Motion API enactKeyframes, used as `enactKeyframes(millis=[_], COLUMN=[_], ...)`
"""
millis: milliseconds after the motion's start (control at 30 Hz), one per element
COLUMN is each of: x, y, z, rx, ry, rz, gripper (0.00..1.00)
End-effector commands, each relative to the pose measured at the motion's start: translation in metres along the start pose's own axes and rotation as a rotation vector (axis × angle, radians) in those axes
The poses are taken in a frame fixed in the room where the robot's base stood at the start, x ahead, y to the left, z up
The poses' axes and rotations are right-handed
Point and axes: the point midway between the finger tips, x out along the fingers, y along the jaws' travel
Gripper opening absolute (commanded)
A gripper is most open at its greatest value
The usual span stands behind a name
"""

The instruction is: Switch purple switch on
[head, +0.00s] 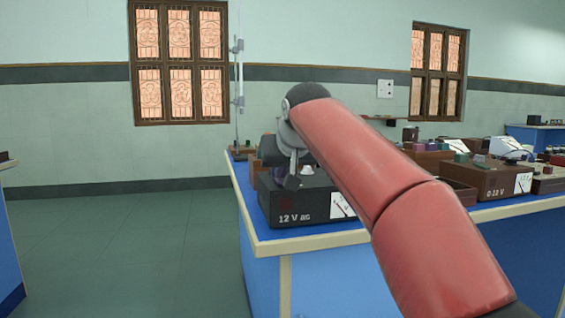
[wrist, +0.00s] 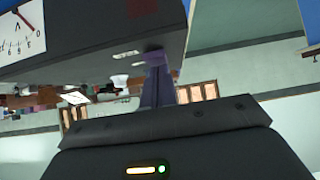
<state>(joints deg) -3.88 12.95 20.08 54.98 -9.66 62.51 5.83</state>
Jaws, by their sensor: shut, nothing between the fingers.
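A dark box (head: 277,212) marked "12 V" with a white dial meter stands at the near left corner of the blue bench. The box also fills the top of the wrist view (wrist: 80,50), appearing upside down. A purple piece, seemingly the purple switch (wrist: 153,55), is on the box's top face. My gripper (head: 292,182) is over the front of the box top, fingers shut and empty. In the wrist view the fingers (wrist: 157,85) overlap the purple piece; I cannot tell whether they touch it. The switch's position, on or off, cannot be read.
A white knob (head: 307,170) is on the box top beside my gripper. A brown meter box (head: 490,180) and several other instruments stand to the right. A thin vertical stand (head: 238,100) rises behind. The floor left of the bench (head: 110,250) is clear.

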Motion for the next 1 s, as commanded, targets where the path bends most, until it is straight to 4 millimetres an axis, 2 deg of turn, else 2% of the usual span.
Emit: enactKeyframes(millis=[267, 700, 1000], x=[0.001, 0.008, 0.009], y=[0.0, 0.0, 0.0], z=[0.0, -0.013, -0.013], rx=[0.0, 0.0, 0.0], ry=[-0.008, -0.008, -0.007], rz=[0.0, -0.001, 0.0], gripper=[0.0, 0.0, 0.0])
